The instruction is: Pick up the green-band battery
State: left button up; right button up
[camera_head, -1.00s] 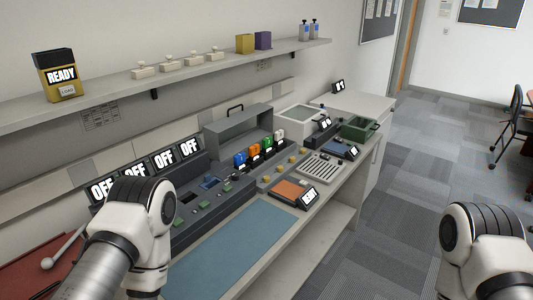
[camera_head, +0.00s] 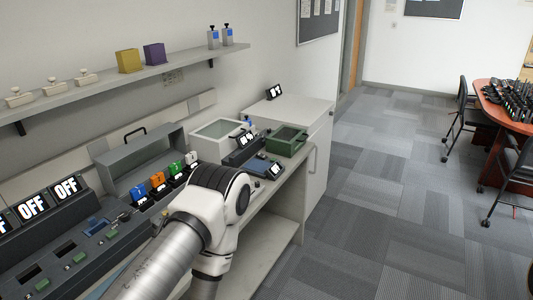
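A row of small coloured items stands along the back of the bench: blue (camera_head: 140,190), orange (camera_head: 158,180), green (camera_head: 175,168) and white (camera_head: 191,158). Dark bases with small white labels are in front of them. The green one is upright between the orange and the white ones; at this size I cannot tell whether it is the green-band battery. My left arm crosses the lower middle of the view, and its joint is in front of the bench, just right of the row. Neither of my grippers shows.
An open grey case (camera_head: 135,165) stands behind the row. A white bin (camera_head: 217,138) and a green tray (camera_head: 287,140) are farther along. Displays reading OFF (camera_head: 33,207) are at left. A shelf (camera_head: 110,88) runs above. The carpet (camera_head: 370,200) at right is clear.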

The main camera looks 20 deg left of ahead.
aim_at(175, 172)
jog(key=i+l, duration=0.1)
jog(key=i, duration=0.4)
jog(key=i+l+u, duration=0.1)
jog(key=i, duration=0.35)
jog(key=i+l, duration=0.15)
jog(key=i, duration=0.35)
jog(key=i+l+u, duration=0.1)
jog(key=i+u, duration=0.15)
jog(key=u, duration=0.2)
jog(key=i+l+u, duration=0.2)
jog(key=u, duration=0.25)
jog(key=i+l+u, duration=0.3)
jog(key=u, duration=0.2)
jog(key=i+l+u, duration=0.15)
jog(key=l+u, duration=0.3)
jog(key=i+l+u, duration=0.1)
jog(key=l+u, duration=0.15)
jog(key=u, duration=0.2)
